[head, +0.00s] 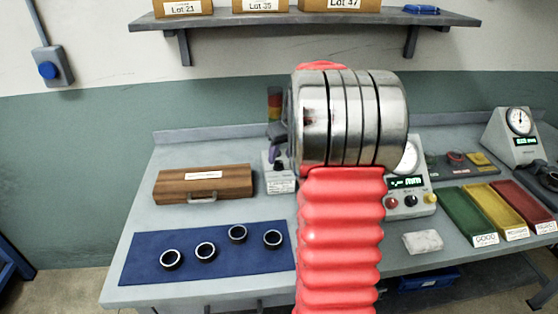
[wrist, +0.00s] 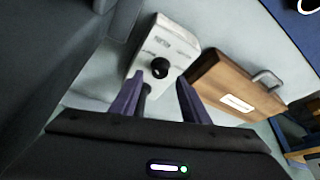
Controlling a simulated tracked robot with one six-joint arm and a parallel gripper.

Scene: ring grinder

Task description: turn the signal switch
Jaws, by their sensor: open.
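The signal switch is a black round knob (wrist: 159,67) on a small pale box (wrist: 178,45) with printed labels. In the wrist view my gripper (wrist: 159,77) has its two purple fingers apart, with the knob showing between and just beyond the tips. Contact cannot be told. In the head view the switch box (head: 281,184) stands on the bench left of my red arm, partly hidden by it. A signal tower (head: 274,103) with dim red and amber sections rises behind the box.
A wooden case (head: 225,183) with a metal handle lies close to the left of the switch box. A blue mat (head: 140,262) with several dark rings is in front. Right of my arm are a gauge unit (head: 408,183), a white block (head: 423,242) and coloured trays (head: 468,215).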

